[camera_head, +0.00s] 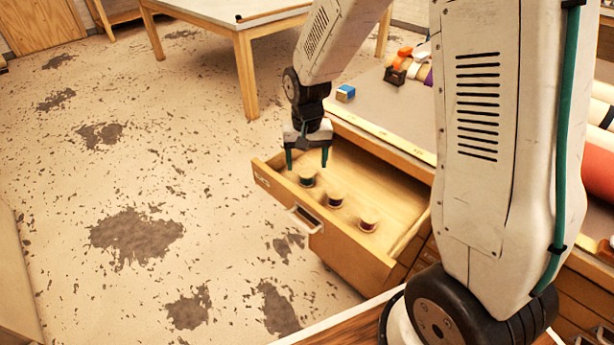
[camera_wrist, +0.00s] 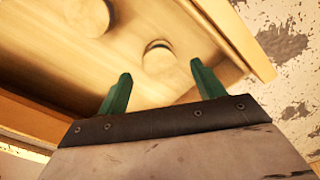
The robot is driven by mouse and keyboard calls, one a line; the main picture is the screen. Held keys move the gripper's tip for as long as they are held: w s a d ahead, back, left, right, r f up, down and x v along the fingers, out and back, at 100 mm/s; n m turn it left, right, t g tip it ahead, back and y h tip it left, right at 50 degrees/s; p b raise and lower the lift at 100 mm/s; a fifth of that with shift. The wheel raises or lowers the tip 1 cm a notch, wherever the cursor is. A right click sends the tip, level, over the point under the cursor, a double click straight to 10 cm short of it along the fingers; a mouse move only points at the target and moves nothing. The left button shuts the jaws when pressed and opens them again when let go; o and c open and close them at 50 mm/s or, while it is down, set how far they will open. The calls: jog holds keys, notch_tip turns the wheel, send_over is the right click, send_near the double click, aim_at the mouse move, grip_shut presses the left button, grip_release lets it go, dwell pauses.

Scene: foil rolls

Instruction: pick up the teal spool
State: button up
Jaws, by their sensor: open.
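Three small spools with pale wooden ends stand in a row in an open drawer. The spool nearest my gripper (camera_head: 307,177) has a dark, greenish band and looks like the teal one. In the wrist view a spool with a thin green edge (camera_wrist: 159,60) shows beyond and between my fingertips. My gripper (camera_head: 307,164) is open and points down over the drawer's far end, just above that spool. Its two green fingers show in the wrist view (camera_wrist: 161,72), apart and with nothing between them. I cannot tell the exact height gap.
The middle spool (camera_head: 335,198) and a reddish-brown one (camera_head: 368,221) stand nearer to me in the drawer (camera_head: 352,252). The drawer walls surround them. Floor left of the drawer is clear.

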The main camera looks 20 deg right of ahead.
aim_at(307, 171)
notch_tip(307, 171, down, 4)
jog(key=shift+f, duration=0.25)
jog(key=c, duration=1.1)
jog(key=shift+o, duration=0.2)
jog(key=shift+r, duration=0.1)
